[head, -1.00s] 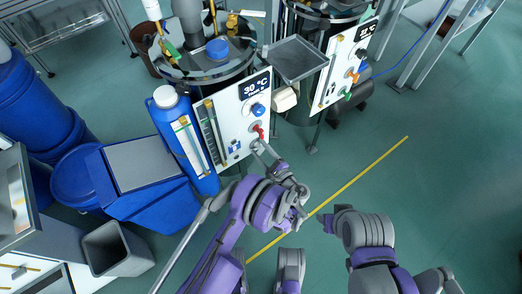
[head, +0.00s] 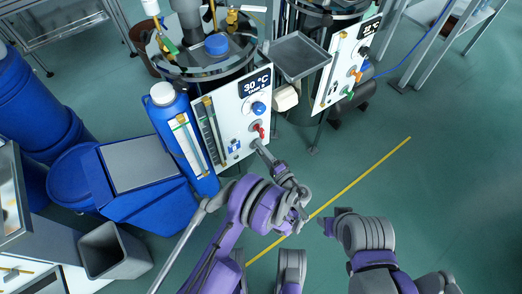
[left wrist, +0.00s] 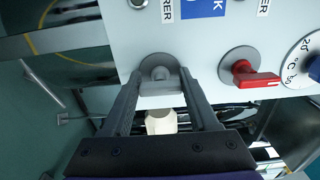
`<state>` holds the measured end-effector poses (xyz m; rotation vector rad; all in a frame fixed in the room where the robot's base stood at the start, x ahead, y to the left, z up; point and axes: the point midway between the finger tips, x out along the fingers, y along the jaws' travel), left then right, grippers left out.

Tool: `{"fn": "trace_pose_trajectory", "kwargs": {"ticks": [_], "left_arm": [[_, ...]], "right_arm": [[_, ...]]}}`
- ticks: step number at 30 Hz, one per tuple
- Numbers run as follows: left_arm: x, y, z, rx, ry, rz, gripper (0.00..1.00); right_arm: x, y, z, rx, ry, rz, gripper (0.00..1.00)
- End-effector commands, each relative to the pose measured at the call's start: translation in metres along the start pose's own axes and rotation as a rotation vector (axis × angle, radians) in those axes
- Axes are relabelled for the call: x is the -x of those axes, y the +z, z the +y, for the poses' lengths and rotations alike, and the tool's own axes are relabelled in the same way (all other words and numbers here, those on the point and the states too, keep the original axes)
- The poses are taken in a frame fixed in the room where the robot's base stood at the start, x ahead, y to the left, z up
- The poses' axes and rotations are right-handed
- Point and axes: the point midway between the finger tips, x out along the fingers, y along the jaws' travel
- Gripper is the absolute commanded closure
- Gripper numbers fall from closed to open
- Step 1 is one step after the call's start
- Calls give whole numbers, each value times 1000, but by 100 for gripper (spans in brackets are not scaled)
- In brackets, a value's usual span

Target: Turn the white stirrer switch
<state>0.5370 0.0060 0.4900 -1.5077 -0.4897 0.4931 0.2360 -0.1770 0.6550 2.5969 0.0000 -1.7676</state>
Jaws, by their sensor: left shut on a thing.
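The white stirrer switch (left wrist: 158,88) is on the white panel (head: 228,128) in the left wrist view, a pale handle on a round grey base. My left gripper (left wrist: 160,80) is shut on it, one finger on each side. The fingers hide the handle's sides. In the head view my left gripper (head: 257,144) reaches the lower right part of the panel, and I cannot make out the switch there. A red switch (left wrist: 256,78) is beside it to the right in the left wrist view, apart from the fingers; it also shows in the head view (head: 260,131).
A blue knob (head: 258,108) and a 30 °C display (head: 256,84) are on the same panel. A blue bottle (head: 183,140) stands against its left side. A second panel (head: 345,68) and a grey tray (head: 299,56) are to the right. The floor at right is clear.

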Motion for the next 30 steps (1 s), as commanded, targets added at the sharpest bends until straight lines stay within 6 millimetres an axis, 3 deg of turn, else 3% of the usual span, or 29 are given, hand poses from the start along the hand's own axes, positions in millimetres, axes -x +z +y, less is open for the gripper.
{"fn": "trace_pose_trajectory", "kwargs": {"ticks": [16, 17, 18, 21, 30], "left_arm": [[1, 0, 1, 25, 2, 0, 96], [1, 0, 1, 25, 2, 0, 35], [1, 0, 1, 24, 2, 0, 27], [1, 0, 0, 24, 1, 0, 10], [1, 0, 0, 22, 1, 0, 10]], "right_arm": [[-1, 0, 0, 0, 0, 0, 50], [-1, 0, 0, 0, 0, 0, 50], [-1, 0, 0, 0, 0, 0, 50], [-1, 0, 0, 0, 0, 0, 50], [0, 0, 0, 0, 0, 0, 50]]}}
